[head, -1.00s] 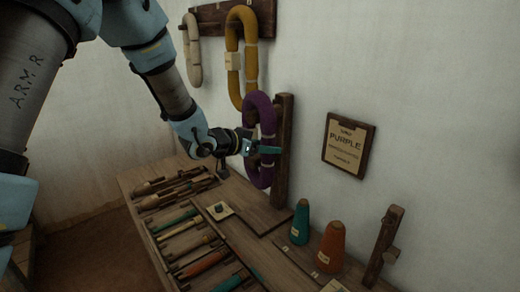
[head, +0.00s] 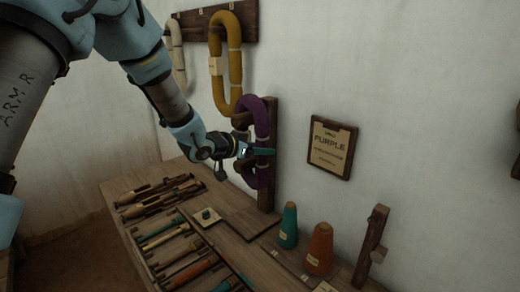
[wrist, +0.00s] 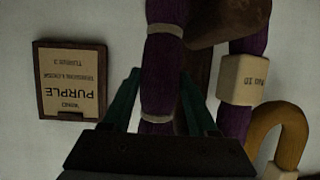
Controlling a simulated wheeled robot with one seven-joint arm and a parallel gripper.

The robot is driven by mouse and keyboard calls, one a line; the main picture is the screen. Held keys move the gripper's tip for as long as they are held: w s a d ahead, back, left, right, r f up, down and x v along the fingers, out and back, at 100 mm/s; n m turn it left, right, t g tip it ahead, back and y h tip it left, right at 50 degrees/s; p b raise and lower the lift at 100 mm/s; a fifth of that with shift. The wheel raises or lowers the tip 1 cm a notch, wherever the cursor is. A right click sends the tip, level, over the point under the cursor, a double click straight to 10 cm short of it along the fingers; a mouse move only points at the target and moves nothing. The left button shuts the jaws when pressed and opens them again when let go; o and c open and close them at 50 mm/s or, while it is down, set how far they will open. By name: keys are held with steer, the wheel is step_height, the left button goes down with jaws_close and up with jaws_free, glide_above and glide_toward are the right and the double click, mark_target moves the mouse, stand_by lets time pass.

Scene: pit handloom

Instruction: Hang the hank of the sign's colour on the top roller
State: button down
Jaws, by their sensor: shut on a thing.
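The sign (head: 333,147) on the wall reads PURPLE; it shows upside down in the wrist view (wrist: 73,80). My gripper (head: 262,151) is shut on one strand of the purple hank (head: 263,122), with a finger on each side of it in the wrist view. The hank hangs upright at the dark wooden post (head: 269,185). The top roller (head: 241,119) sticks out from the post near the hank's upper bend, and a lower roller (head: 243,165) shows below. The rollers appear to lie within the loop, but I cannot tell whether the hank rests on the top one.
A yellow hank (head: 235,65) and a cream hank (head: 177,50) hang from the wall rack (head: 195,22). The bench (head: 115,187) below carries several shuttles, a teal cone (head: 289,227) and an orange cone (head: 319,250). A second post (head: 371,247) stands at right.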

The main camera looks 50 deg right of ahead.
steer(key=shift+s+a+f, duration=0.15)
steer(key=shift+f, duration=0.35)
steer(key=c, duration=0.5)
jaws_free()
steer(key=o, duration=0.4)
steer(key=shift+r, duration=0.15)
steer(key=b+v, duration=0.2)
steer(key=v, duration=0.8)
steer(key=shift+a+r, duration=0.2)
steer(key=shift+r, duration=0.1)
